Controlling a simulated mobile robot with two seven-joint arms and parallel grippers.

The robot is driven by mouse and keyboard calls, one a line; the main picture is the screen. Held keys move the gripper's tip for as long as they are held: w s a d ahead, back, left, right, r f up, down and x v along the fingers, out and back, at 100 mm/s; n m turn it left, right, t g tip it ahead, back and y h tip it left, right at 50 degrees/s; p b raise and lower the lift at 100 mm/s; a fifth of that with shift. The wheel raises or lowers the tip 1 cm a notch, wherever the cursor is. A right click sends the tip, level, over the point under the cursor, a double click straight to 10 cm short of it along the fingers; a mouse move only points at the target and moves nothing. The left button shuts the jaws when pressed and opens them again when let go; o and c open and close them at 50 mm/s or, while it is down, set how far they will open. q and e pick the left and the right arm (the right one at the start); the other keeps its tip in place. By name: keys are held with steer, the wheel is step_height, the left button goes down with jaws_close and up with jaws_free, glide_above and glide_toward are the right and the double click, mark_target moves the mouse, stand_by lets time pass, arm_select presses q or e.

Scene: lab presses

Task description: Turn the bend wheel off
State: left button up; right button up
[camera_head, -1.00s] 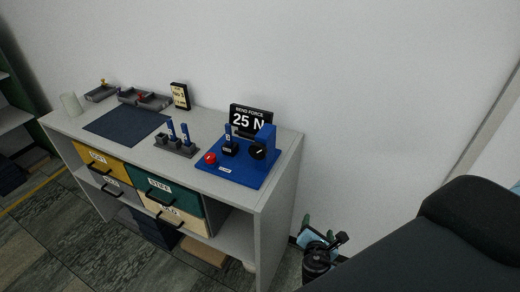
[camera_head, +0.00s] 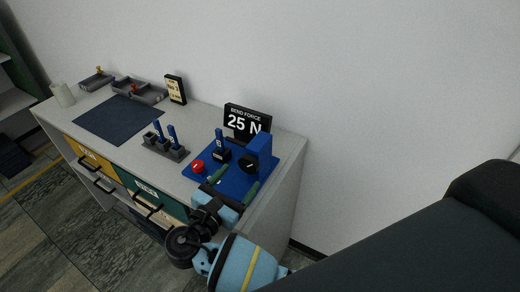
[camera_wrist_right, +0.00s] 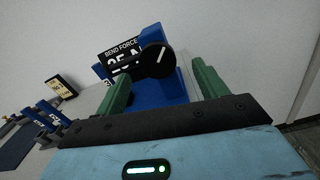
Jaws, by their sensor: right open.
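The bend wheel is a round black knob (camera_head: 248,163) with a white mark, on the blue press (camera_head: 262,148) at the right end of the bench. In the right wrist view the knob (camera_wrist_right: 157,60) faces me, its white mark slanting up to the right. Behind it the black sign (camera_head: 247,121) reads "BEND FORCE 25 N". My right gripper (camera_head: 233,180) is open in front of the press, its green fingers apart and apparently empty. In the right wrist view the knob shows between and beyond the fingers (camera_wrist_right: 160,88), seemingly not touched. My left gripper is not in view.
A red button (camera_head: 198,166) and a small blue-topped stand (camera_head: 220,147) sit left of the knob on the blue base. A grey holder with blue pieces (camera_head: 165,142), a dark mat (camera_head: 118,117) and grey trays (camera_head: 139,89) lie further left. A wall stands behind.

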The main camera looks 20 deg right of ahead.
mark_target(247, 166)
steer(key=shift+w, duration=0.15)
steer(key=shift+a+r, duration=0.15)
steer(key=shift+a, duration=0.05)
steer(key=shift+d, duration=0.15)
steer(key=x, duration=0.7)
steer(key=shift+w+d, duration=0.2)
steer(key=c, duration=1)
